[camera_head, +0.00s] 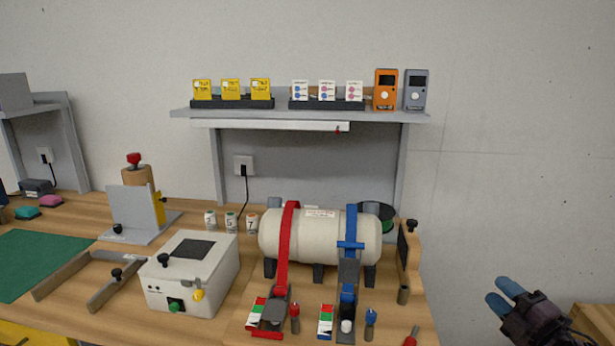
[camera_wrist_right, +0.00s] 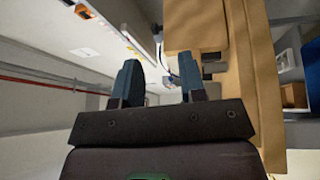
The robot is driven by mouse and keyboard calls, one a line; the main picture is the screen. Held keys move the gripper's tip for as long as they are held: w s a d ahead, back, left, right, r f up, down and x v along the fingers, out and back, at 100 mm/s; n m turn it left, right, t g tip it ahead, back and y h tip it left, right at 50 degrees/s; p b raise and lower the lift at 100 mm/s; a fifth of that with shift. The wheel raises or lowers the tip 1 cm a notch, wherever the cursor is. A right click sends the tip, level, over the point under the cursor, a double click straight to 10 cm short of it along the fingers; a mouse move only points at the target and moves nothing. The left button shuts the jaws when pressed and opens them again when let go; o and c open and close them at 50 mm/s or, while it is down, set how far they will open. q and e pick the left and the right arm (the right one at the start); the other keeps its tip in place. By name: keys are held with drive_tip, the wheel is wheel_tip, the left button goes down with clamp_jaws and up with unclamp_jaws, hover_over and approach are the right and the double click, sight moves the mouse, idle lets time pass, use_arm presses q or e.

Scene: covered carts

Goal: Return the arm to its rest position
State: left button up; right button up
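My right gripper (camera_head: 501,292) is at the lower right of the head view, its two blue fingertips pointing up and left. It hangs to the right of the workbench, in front of the bare wall, apart from everything on the bench. In the right wrist view the fingers of the gripper (camera_wrist_right: 159,82) stand apart with nothing between them. My left gripper is in neither view.
The wooden workbench (camera_head: 226,334) carries a cream tank (camera_head: 320,236) with red and blue straps, a white box (camera_head: 172,287) and a grey metal stand (camera_head: 129,213). A grey shelf (camera_head: 300,115) is above. A wooden surface (camera_head: 596,322) is at the lower right.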

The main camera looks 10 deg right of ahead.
drive_tip(key=s+a+f+m+g+h, duration=0.2)
drive_tip(key=s+a+f+m, duration=0.25)
drive_tip(key=f+m, duration=0.35)
drive_tip(key=s+a+f+m+g+h, duration=0.25)
drive_tip(key=s+f+m, duration=0.35)
drive_tip(key=f, duration=0.4)
drive_tip(key=s+a+f+m+g, duration=0.2)
drive_tip(key=s+a+f, duration=0.2)
drive_tip(key=s+a, duration=0.1)
drive_tip(key=s+a+f+m+g, duration=0.1)
drive_tip(key=s+a+f, duration=0.3)
drive_tip(key=s, duration=0.4)
drive_tip(key=shift+s+a+m+g, duration=0.3)
drive_tip(key=shift+a+m, duration=0.25)
drive_tip(key=shift+m, duration=0.25)
